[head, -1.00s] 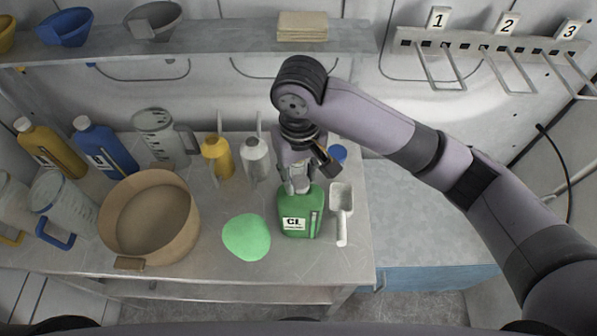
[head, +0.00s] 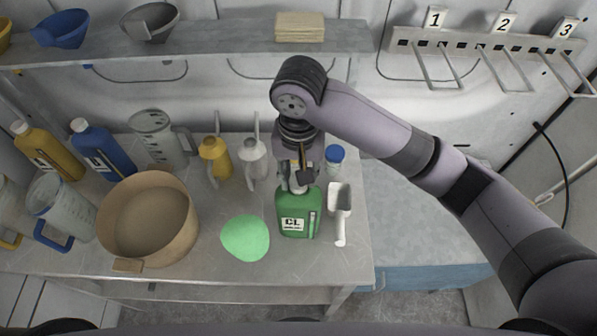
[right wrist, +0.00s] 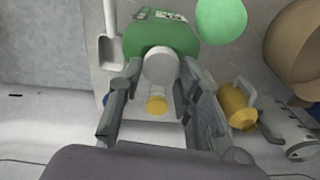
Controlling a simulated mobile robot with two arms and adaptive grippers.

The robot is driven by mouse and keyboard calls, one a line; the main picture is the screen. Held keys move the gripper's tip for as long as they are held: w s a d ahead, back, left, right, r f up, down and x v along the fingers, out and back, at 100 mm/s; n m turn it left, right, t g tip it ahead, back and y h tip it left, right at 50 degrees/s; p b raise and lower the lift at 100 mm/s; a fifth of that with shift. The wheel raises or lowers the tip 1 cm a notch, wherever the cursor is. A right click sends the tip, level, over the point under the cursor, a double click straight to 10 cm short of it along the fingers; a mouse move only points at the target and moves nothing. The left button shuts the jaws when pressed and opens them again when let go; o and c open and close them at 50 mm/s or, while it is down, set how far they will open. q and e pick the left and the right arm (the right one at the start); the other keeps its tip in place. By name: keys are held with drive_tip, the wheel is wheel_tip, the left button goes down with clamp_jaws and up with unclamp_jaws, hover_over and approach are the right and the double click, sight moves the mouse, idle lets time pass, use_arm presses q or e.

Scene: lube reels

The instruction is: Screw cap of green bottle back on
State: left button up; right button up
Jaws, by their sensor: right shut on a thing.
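The green bottle (head: 297,213) with a "CL" label stands upright near the front right of the metal table. It also shows in the right wrist view (right wrist: 160,37). A white cap (right wrist: 161,66) sits at the bottle's top, between the fingers of my right gripper (right wrist: 155,88). In the head view my right gripper (head: 298,187) comes down from above onto the bottle's neck and is shut on the cap. Whether the threads are engaged is hidden. My left gripper is not in view.
A white scoop (head: 340,212) lies close right of the bottle, and a green round piece (head: 245,238) lies to its left. A blue-lidded jar (head: 334,158), a white oil can (head: 254,160) and a yellow one (head: 215,158) stand behind. A tan round container (head: 120,264) is farther left.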

drive_tip(key=m, duration=0.4)
drive_tip(key=shift+d, duration=0.1)
drive_tip(key=shift+m, duration=0.5)
drive_tip(key=shift+s+d+m, duration=0.1)
drive_tip(key=shift+m, duration=1.5)
drive_tip(key=o, duration=0.8)
drive_tip(key=shift+o, duration=0.6)
drive_tip(key=shift+o, duration=1.1)
